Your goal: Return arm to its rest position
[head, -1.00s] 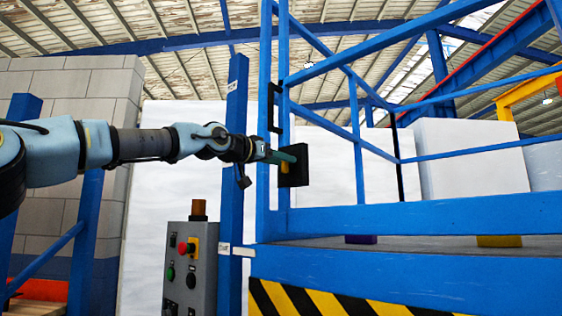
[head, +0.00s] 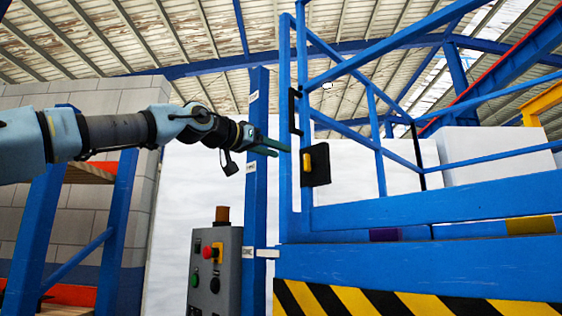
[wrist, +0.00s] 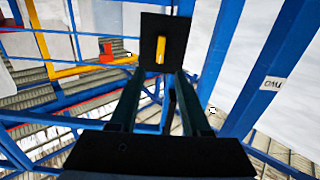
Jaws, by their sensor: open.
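My gripper (head: 272,147) is at the end of my outstretched arm in the head view, left of the blue railing. Its two green fingers are apart with nothing between them. A black plate with a yellow handle (head: 307,161) is mounted on the railing just right of the fingertips, with a small gap. In the wrist view the open fingers (wrist: 152,85) point toward the same black plate (wrist: 150,52), whose yellow handle stands upright at its middle.
A blue post (head: 256,200) stands behind my gripper. A grey control box (head: 215,270) with red and green buttons is below. The blue platform (head: 430,265) with a striped edge fills the lower right. Blue shelving (head: 120,220) stands at left. White wall panels are behind.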

